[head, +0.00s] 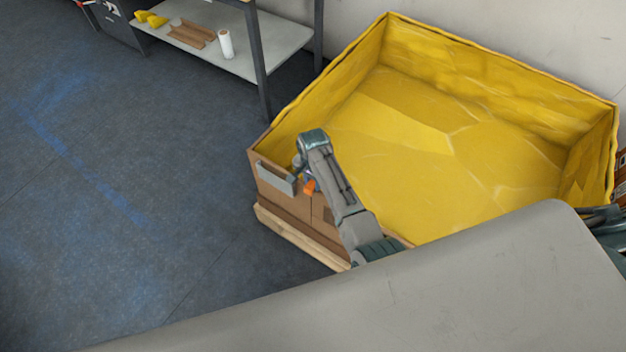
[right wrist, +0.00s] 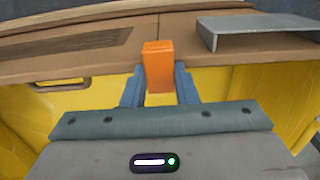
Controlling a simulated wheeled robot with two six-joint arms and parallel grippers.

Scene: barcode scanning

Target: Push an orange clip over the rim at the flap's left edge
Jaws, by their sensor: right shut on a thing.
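An orange clip (head: 310,186) is held in my right gripper (head: 307,177), at the near left wall of the large cardboard box (head: 290,207) with a yellow liner (head: 440,150). In the right wrist view the clip (right wrist: 158,62) stands between the two blue fingers, which are shut on it. There the clip overlaps the cardboard rim (right wrist: 110,68); I cannot tell whether it touches the rim. The flap's left edge cannot be told apart clearly. My left gripper is not in view.
A grey metal holder (head: 276,178) hangs on the box wall close to the gripper; it also shows in the right wrist view (right wrist: 258,31). The box stands on a wooden pallet (head: 290,234). A shelf (head: 215,40) stands behind. The floor at left is clear.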

